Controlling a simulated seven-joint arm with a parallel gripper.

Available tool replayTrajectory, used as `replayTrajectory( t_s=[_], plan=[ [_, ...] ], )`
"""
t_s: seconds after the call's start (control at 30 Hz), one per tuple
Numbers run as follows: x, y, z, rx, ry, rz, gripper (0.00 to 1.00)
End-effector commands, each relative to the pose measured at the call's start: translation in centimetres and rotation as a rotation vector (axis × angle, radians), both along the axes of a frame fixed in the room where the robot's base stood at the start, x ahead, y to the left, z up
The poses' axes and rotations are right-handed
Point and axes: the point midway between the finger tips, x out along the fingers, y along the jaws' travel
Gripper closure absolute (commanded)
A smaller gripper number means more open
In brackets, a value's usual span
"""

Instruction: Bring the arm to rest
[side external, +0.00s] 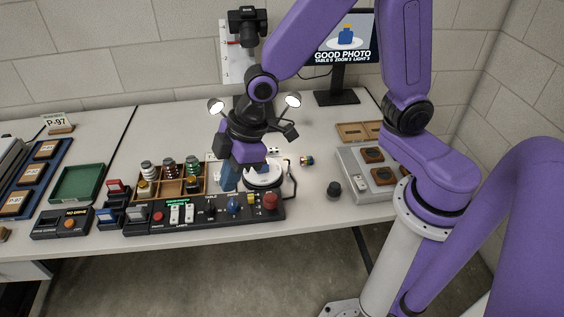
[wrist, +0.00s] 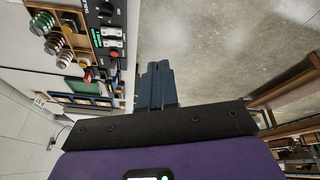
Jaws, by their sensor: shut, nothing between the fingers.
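My gripper (side external: 229,178) is low over the workbench (side external: 330,215), just behind the black control panel and left of a round white turntable (side external: 264,175). In the wrist view its blue fingers (wrist: 157,84) are together with nothing between them. My purple arm reaches over the bench from the right. Whether the fingertips touch anything is hidden in the side view.
The control panel (side external: 187,226) with knobs and a red button lies at the front edge. A compartment tray (side external: 172,186) with spools, a green tray (side external: 76,184), lamps (side external: 216,106), a camera (side external: 247,27) and a monitor (side external: 340,45) surround the area. A grey case (side external: 352,172) stands right.

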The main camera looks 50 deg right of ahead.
Motion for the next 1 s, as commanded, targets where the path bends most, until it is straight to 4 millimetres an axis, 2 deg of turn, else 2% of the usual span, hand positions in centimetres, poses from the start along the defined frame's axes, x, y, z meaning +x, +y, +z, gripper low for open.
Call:
replayTrajectory(
  t_s=[0.03,0.1,0.3,0.5,0.7,1.0],
  plan=[
    [-1.9,-1.4,0.9,-0.013,0.023,-0.001,1.00],
    [-4.4,-3.2,1.8,-0.041,0.059,-0.007,1.00],
    [-11.3,-9.3,3.7,-0.134,0.145,-0.034,1.00],
    [-16.1,-14.3,4.7,-0.218,0.194,-0.061,1.00],
    [-17.8,-16.4,5.0,-0.256,0.209,-0.074,1.00],
    [-17.9,-16.4,4.9,-0.257,0.209,-0.075,1.00]
  ],
)
